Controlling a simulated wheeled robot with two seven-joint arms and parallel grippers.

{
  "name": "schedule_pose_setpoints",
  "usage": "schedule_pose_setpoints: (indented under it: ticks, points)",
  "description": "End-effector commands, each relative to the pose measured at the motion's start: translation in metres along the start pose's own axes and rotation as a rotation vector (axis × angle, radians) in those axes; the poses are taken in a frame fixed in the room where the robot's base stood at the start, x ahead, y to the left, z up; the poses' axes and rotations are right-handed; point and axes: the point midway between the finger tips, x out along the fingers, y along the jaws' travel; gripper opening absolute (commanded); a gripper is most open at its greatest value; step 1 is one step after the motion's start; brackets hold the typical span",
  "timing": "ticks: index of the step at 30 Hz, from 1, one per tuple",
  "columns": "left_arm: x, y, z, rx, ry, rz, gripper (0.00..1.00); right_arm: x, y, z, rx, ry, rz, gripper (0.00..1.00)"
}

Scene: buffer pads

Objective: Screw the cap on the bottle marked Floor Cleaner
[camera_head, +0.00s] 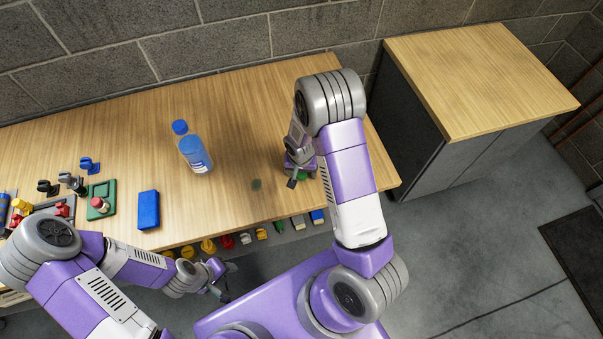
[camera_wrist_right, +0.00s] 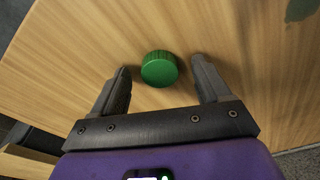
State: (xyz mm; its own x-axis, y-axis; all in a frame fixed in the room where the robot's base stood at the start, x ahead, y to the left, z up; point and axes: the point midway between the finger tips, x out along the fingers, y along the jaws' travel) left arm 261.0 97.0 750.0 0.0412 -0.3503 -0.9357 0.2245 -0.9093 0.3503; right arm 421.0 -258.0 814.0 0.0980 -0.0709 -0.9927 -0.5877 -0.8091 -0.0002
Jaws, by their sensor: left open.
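A blue bottle (camera_head: 196,161) with a white label stands on the wooden table; the label is too small to read. A round blue top (camera_head: 180,127) shows just behind it; I cannot tell whether it belongs to the same bottle. A green ridged cap (camera_wrist_right: 159,69) lies on the table in the right wrist view. My right gripper (camera_wrist_right: 160,76) is open, with a finger on either side of the cap and gaps between. In the head view my right gripper (camera_head: 298,178) is low over the table's right part. My left gripper (camera_head: 221,285) is open and empty, off the table's front edge.
A blue block (camera_head: 148,210) and a green tray (camera_head: 103,203) with a red-topped item lie on the left. A dark green patch (camera_head: 256,184) marks the table between bottle and right gripper. Several coloured items sit below the front edge. A cabinet (camera_head: 480,80) stands right.

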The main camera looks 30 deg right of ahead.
Motion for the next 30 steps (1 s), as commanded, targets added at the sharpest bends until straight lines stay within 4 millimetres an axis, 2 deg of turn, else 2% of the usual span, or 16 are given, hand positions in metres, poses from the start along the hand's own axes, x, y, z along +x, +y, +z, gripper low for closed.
schedule_pose_setpoints:
  ticks: [1, 9, 12, 20, 23, 30]
  points:
    - [0.0, 0.0, 0.0, 0.0, 0.0, 0.0, 0.43, 0.0, 0.0, 0.0, 0.0, 0.0, 0.0, 0.7]
    - [0.0, 0.0, 0.0, 0.0, 0.0, 0.0, 0.43, 0.0, 0.0, 0.0, 0.0, 0.0, 0.0, 0.29]
    - [0.0, 0.0, 0.0, 0.0, 0.0, 0.0, 0.43, 0.0, 0.0, 0.0, 0.0, 0.0, 0.0, 0.17]
    - [-0.001, 0.0, 0.0, 0.0, 0.0, 0.0, 0.43, -0.005, 0.0, -0.001, 0.001, 0.001, -0.001, 0.17]
    - [-0.004, 0.001, 0.0, 0.0, 0.0, 0.0, 0.43, -0.019, -0.001, -0.003, 0.002, 0.002, -0.002, 0.17]
    - [-0.012, 0.004, 0.001, 0.0, 0.0, 0.0, 0.43, -0.068, -0.001, -0.009, 0.001, 0.004, -0.003, 0.17]
